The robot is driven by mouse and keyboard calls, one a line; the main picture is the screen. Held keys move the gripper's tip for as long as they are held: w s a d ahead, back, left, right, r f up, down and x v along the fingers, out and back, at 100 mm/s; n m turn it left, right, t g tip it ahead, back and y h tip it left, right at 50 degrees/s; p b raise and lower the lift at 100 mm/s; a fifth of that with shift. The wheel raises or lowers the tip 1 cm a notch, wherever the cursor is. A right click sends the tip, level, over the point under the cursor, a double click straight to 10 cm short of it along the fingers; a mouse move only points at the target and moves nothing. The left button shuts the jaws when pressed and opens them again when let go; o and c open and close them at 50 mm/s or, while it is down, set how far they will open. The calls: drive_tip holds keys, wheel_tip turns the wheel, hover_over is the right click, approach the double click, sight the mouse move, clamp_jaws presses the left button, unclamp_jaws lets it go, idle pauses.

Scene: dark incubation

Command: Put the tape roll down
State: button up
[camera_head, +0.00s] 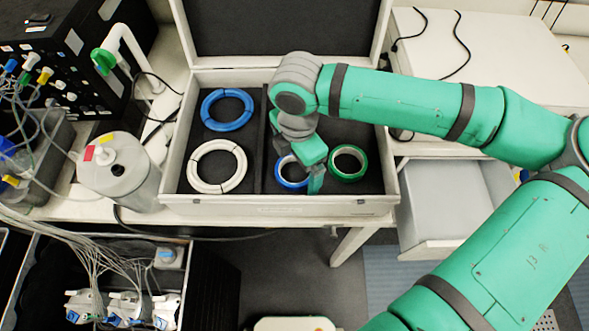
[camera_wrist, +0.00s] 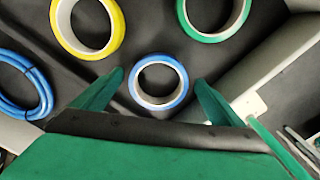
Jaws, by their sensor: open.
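A blue tape roll (camera_head: 290,185) lies flat on the dark floor of the open case's right compartment, partly hidden by my gripper (camera_head: 309,168) in the head view. In the wrist view the blue tape roll (camera_wrist: 158,106) shows whole between the fingertips of my open gripper (camera_wrist: 160,78). Dark gaps show on both sides of it, so the fingers do not grip it. A green tape roll (camera_head: 334,167) lies just right of it; it also shows in the wrist view (camera_wrist: 213,37). A yellow tape roll (camera_wrist: 75,48) shows only in the wrist view.
The case (camera_head: 270,204) has a divider (camera_head: 260,150) and raised walls. Its left compartment holds a blue tubing ring (camera_head: 205,109) and a white one (camera_head: 197,168). A grey bottle (camera_head: 125,175) stands left of the case. An open drawer (camera_head: 440,200) is at right.

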drive_tip(key=c, duration=1.2)
drive_tip(key=shift+c, duration=0.2)
drive_tip(key=shift+r, duration=0.15)
drive_tip(key=shift+r, duration=0.65)
drive_tip(key=s+d+r, duration=0.7)
drive_tip(key=d+r, duration=0.4)
drive_tip(key=shift+s+d+r, duration=0.2)
drive_tip(key=shift+s+d, duration=0.1)
drive_tip(key=shift+s, duration=0.05)
